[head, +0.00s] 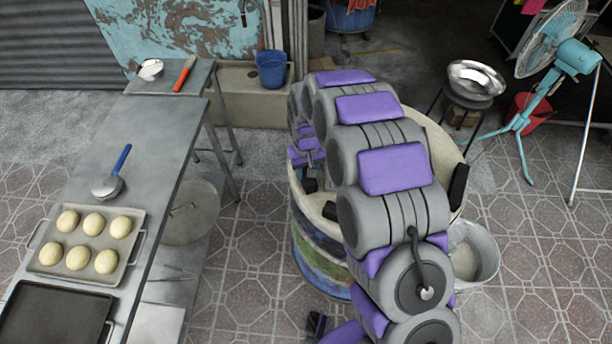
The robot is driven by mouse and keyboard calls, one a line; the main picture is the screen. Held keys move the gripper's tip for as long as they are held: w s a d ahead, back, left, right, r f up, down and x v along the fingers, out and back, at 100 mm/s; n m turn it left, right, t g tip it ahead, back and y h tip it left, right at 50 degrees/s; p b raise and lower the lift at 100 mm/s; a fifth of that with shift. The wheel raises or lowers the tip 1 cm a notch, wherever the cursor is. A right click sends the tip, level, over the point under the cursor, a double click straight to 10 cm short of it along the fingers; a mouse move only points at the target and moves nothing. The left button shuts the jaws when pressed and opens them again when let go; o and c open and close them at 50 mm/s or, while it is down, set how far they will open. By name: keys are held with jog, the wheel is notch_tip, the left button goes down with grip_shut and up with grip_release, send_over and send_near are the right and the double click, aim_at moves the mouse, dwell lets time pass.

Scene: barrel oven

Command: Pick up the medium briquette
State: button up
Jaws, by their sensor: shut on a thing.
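My arm arches over the barrel oven (437,135) and hides much of its open top. My gripper (309,172) points down inside the left part of the oven opening, small and partly covered by my arm. It is shut on a dark briquette (310,185), whose outline is hard to make out. Another black block (330,210) shows at the oven's near left rim. A larger black block (459,184) stands tilted at the right rim. The sizes are hard to compare from here.
A metal table (160,150) on the left bears a tray (47,262) of dough balls, a dark tray (55,315) and a blue-handled ladle (108,187). A metal bucket (487,255) stands right of the oven. A fan (550,60) stands further right.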

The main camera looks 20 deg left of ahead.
jog(key=shift+a, duration=0.15)
jog(key=shift+c, duration=0.4)
jog(key=shift+r+p, duration=1.5)
jog(key=shift+r, duration=2.05)
